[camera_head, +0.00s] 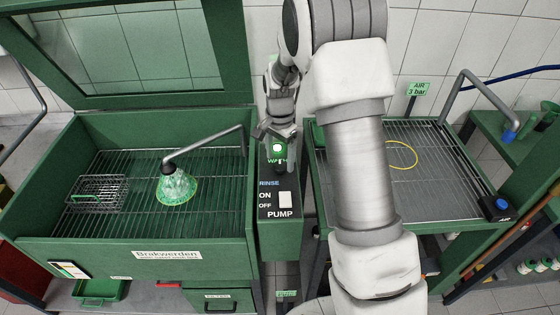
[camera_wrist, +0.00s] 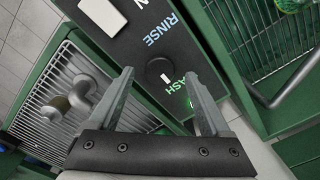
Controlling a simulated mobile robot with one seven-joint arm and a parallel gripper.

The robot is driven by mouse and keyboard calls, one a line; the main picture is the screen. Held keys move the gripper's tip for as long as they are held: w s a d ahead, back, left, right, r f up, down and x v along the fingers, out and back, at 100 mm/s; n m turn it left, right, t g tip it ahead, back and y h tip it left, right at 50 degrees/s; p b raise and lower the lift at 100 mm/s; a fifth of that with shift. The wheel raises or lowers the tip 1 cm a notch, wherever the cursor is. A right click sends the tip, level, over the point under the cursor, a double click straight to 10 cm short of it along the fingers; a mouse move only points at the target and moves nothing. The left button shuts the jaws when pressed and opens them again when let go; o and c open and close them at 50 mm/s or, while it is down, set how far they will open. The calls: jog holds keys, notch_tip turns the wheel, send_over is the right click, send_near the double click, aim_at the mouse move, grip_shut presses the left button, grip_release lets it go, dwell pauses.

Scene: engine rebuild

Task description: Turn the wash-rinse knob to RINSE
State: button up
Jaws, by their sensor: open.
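The black round wash-rinse knob (camera_wrist: 156,68) shows in the wrist view on the dark control panel (camera_wrist: 120,45). Its white mark (camera_wrist: 166,79) points toward the green WASH label (camera_wrist: 178,86). The RINSE label (camera_wrist: 160,30) is on the knob's other side; it also shows in the head view (camera_head: 269,183). My gripper (camera_wrist: 158,74) is open, with its fingertips appearing on either side of the knob. I cannot tell whether they touch it. In the head view my gripper (camera_head: 280,158) is over the panel's upper end and hides the knob.
A white PUMP switch (camera_head: 285,199) sits below RINSE on the panel. Left is a green wash tub (camera_head: 55,240) with a bent pipe (camera_head: 215,143) spraying green liquid and a wire basket (camera_head: 97,190). Right is a rack (camera_head: 440,190) with a yellow ring (camera_head: 402,144).

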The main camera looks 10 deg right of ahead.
jog(key=shift+f, duration=1)
jog(key=shift+c, duration=0.2)
grip_shut()
